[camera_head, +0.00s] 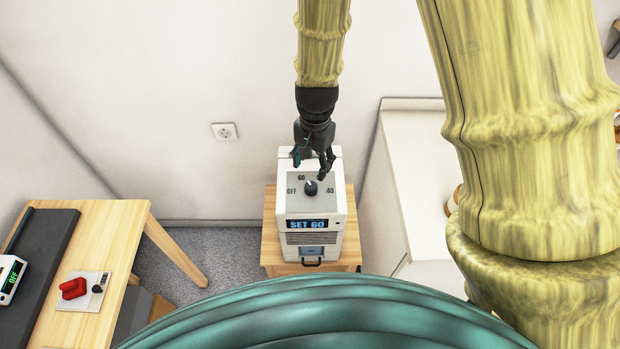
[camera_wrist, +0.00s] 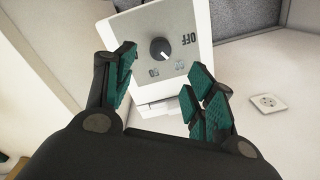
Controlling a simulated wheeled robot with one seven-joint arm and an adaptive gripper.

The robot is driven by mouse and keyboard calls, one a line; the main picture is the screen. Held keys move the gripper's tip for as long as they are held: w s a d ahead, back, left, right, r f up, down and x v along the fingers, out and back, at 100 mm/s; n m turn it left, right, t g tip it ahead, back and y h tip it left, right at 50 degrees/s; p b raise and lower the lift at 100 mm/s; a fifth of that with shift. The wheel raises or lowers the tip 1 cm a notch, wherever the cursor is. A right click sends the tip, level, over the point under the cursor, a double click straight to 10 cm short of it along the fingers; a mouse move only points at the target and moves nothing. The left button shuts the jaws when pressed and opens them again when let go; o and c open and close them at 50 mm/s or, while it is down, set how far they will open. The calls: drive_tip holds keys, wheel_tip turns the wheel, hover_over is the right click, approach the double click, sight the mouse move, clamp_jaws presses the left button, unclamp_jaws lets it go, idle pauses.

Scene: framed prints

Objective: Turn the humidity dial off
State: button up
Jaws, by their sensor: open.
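The humidity dial (camera_head: 311,188) is a black knob with a white mark on the grey top panel of a white humidifier (camera_head: 326,246). Labels OFF, 60 and 40 stand around it. The display (camera_head: 307,225) reads SET 60. The dial also shows in the wrist view (camera_wrist: 161,49), beyond and between my fingers, with its white mark away from OFF. My gripper (camera_head: 312,165) is open and empty, pointing down just above and behind the dial. Its teal finger pads show in the wrist view (camera_wrist: 160,85). I see no contact with the dial.
The humidifier stands on a small wooden table (camera_head: 270,240). A white cabinet (camera_head: 390,180) is close on its right. At left a wooden table (camera_head: 110,240) holds a red switch (camera_head: 73,288) and a device with a green OFF display (camera_head: 10,278). A wall socket (camera_head: 224,131) is behind.

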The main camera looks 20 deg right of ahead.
sight(312, 185)
drive_tip(key=shift+w+a+f+p, duration=0.1)
drive_tip(key=shift+f+p, duration=1.1)
drive_tip(key=shift+f, duration=3.95)
drive_tip(key=shift+c, duration=0.3)
drive_tip(key=c, duration=1)
